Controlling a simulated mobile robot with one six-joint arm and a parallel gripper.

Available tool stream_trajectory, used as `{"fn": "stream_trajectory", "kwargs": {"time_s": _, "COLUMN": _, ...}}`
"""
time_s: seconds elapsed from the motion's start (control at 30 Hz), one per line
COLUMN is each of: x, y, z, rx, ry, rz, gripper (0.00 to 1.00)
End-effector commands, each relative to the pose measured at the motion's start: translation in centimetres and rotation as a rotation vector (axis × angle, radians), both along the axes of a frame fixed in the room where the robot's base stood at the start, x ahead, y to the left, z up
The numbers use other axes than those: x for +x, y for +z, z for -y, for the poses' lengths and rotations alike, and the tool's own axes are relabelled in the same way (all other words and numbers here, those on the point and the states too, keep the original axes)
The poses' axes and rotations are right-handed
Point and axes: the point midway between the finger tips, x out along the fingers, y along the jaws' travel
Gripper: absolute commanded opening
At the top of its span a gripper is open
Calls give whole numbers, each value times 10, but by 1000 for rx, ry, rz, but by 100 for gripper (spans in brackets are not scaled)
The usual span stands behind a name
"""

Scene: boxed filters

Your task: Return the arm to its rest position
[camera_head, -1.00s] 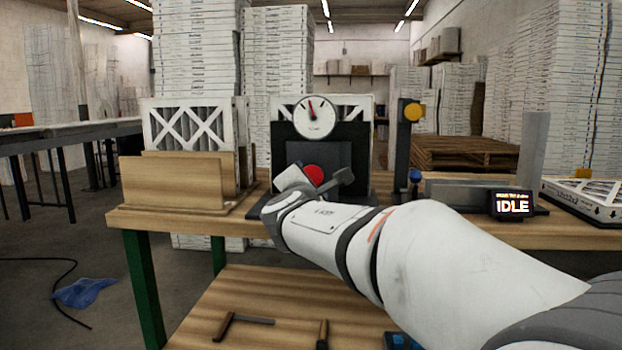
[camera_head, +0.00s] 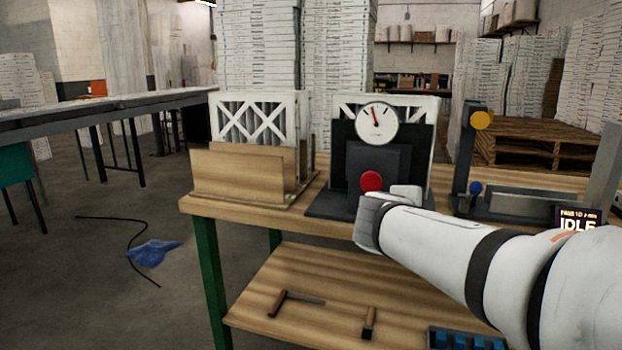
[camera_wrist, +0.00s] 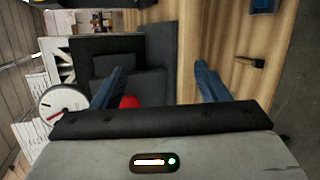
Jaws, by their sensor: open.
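My white arm reaches in from the lower right of the head view, and its wrist is in front of the dark test stand (camera_head: 340,203) with the red button (camera_head: 371,181) and round dial gauge (camera_head: 377,122). My gripper (camera_wrist: 158,85) shows in the wrist view with its two blue-grey fingers spread apart and nothing between them in their grasp. The red button (camera_wrist: 130,101) shows beside the left finger, partly hidden. The fingers are hidden behind the wrist in the head view.
A wooden rack (camera_head: 236,178) holds white-framed filters (camera_head: 257,118) on the bench's left. A fixture with a yellow knob (camera_head: 482,120) and an IDLE display (camera_head: 578,219) stand right. The lower shelf (camera_head: 300,262) holds tools. Open floor, with a blue cloth (camera_head: 153,252), lies left.

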Motion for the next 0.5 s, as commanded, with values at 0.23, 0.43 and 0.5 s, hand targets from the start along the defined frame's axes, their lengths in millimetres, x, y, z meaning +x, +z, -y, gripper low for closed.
{"fn": "stream_trajectory", "kwargs": {"time_s": 0.23, "x": -82, "y": 7, "z": 16, "rx": 460, "ry": -319, "rz": -114, "gripper": 68}}
{"fn": "stream_trajectory", "kwargs": {"time_s": 0.43, "x": -148, "y": 7, "z": -3, "rx": 820, "ry": -586, "rz": -205, "gripper": 68}}
{"fn": "stream_trajectory", "kwargs": {"time_s": 0.5, "x": -167, "y": 9, "z": -14, "rx": 933, "ry": -670, "rz": -235, "gripper": 68}}
